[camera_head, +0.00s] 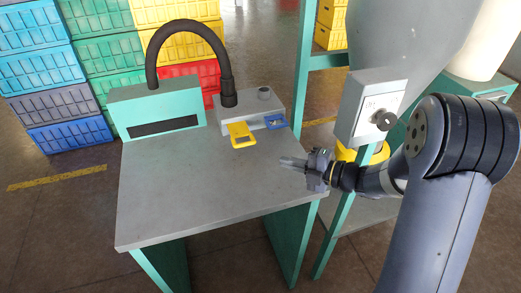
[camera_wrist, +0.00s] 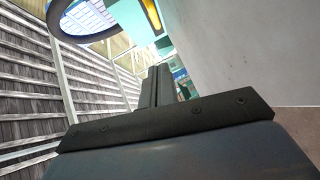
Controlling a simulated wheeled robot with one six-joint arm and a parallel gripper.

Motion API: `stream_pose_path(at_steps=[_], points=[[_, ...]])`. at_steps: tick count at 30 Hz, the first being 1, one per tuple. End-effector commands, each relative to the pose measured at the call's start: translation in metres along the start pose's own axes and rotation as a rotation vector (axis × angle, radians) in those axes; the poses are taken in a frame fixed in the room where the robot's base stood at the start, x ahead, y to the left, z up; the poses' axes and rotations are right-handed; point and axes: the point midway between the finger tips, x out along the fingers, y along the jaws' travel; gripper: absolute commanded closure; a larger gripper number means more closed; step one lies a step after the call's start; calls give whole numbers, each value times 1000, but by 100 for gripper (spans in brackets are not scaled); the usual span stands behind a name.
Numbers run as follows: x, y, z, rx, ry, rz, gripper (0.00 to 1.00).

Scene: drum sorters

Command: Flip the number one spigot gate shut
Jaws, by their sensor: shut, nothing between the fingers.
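A grey block (camera_head: 250,110) at the back right of the grey table bears two gate-like flaps, a yellow flap (camera_head: 240,131) on the left and a blue flap (camera_head: 275,121) on the right. I cannot read any number on them, so I cannot tell which is number one. Both stick out over the table toward the front. My gripper (camera_head: 286,161) is shut and empty above the table's right part, in front of and to the right of both flaps, touching neither. In the wrist view its closed fingers (camera_wrist: 156,86) point ahead.
A black hose (camera_head: 188,27) arches from a teal and grey box (camera_head: 158,108) to the block. A grey control box with a dial (camera_head: 372,108) on a teal post stands close to my arm. The table top (camera_head: 195,195) is clear. Coloured crates (camera_head: 105,52) are stacked behind.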

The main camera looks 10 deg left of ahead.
Motion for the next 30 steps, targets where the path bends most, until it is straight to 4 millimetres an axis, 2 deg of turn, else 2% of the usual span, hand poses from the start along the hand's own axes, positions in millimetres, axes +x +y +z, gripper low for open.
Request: stream_pose_path(at_steps=[5, 17, 21, 30], points=[[19, 0, -1, -1, 4, -1, 100], [104, 0, -2, -1, 5, -2, 100], [115, 0, 15, -2, 1, -1, 100], [127, 0, 28, -2, 0, -1, 100]])
